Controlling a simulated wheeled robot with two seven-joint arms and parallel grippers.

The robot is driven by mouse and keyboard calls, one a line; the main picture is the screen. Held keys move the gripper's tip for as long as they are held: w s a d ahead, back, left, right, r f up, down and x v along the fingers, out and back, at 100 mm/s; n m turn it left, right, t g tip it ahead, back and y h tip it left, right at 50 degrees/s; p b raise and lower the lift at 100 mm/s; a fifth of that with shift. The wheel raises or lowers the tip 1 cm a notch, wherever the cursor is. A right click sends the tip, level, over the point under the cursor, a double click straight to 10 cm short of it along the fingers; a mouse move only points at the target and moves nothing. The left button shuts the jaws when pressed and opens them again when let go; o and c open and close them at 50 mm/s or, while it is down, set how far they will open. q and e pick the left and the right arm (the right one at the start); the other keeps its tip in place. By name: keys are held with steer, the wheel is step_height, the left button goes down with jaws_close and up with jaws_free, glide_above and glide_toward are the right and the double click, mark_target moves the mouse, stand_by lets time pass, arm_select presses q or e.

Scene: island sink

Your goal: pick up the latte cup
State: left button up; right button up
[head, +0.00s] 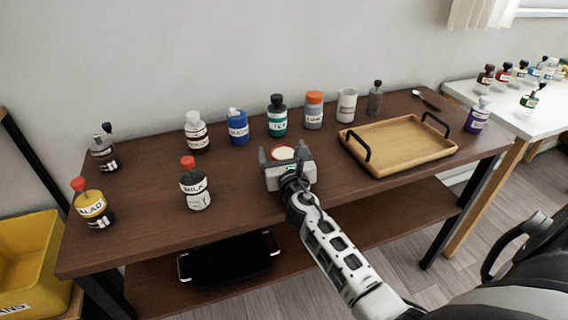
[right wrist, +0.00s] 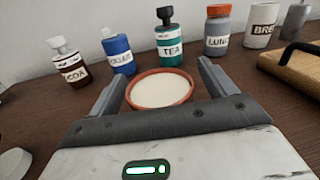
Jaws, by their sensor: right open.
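The latte cup (right wrist: 160,90) shows in the right wrist view as a round vessel with a terracotta rim and a pale, creamy top. In the head view only its top (head: 283,153) shows, with my right gripper hiding the rest. My right gripper (head: 285,158) is open and low over the brown table. In the right wrist view its two fingers (right wrist: 160,88) stand on either side of the cup, with the cup between or just beyond their tips. I cannot tell whether they touch it. My left gripper is not in view.
Behind the cup stand a brown bottle (head: 196,132), a blue bottle (head: 238,127), a teal TEA bottle (head: 277,117) and a grey orange-capped jar (head: 313,111). A MILK bottle (head: 194,185) stands left. A wooden tray (head: 397,145) with black handles lies right. Table between is clear.

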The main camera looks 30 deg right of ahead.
steer(key=shift+w+d, duration=0.15)
steer(key=shift+w, duration=0.15)
steer(key=c, duration=1.2)
